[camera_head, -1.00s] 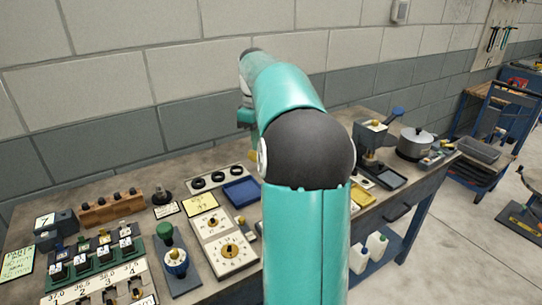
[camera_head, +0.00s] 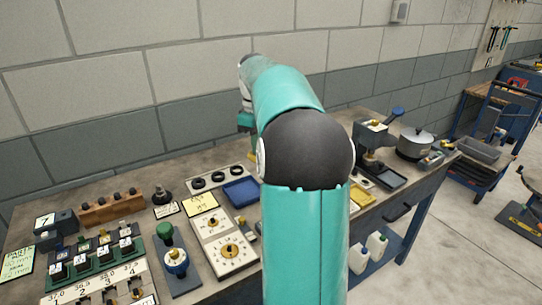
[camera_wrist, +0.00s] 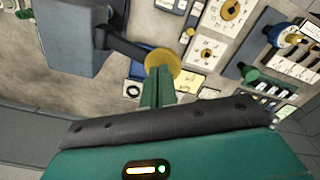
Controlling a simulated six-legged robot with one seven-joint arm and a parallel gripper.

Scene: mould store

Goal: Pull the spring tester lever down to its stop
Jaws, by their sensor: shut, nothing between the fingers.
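The spring tester appears to be the blue-grey box (camera_wrist: 72,40) at the upper left of the wrist view. A dark lever (camera_wrist: 125,46) reaches out from it and ends in a round yellow knob (camera_wrist: 168,62). My gripper (camera_wrist: 159,72) is shut and empty, its green fingertips overlapping the knob's near edge in this view. I cannot tell whether they touch it.
A dial panel (camera_head: 212,222), a green-knobbed device (camera_head: 165,232) and a blue tray (camera_head: 241,192) crowd the bench left of my arm. A blue-handled press (camera_head: 372,135) and a pot (camera_head: 415,143) stand to the right. A block wall (camera_head: 110,130) closes the back.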

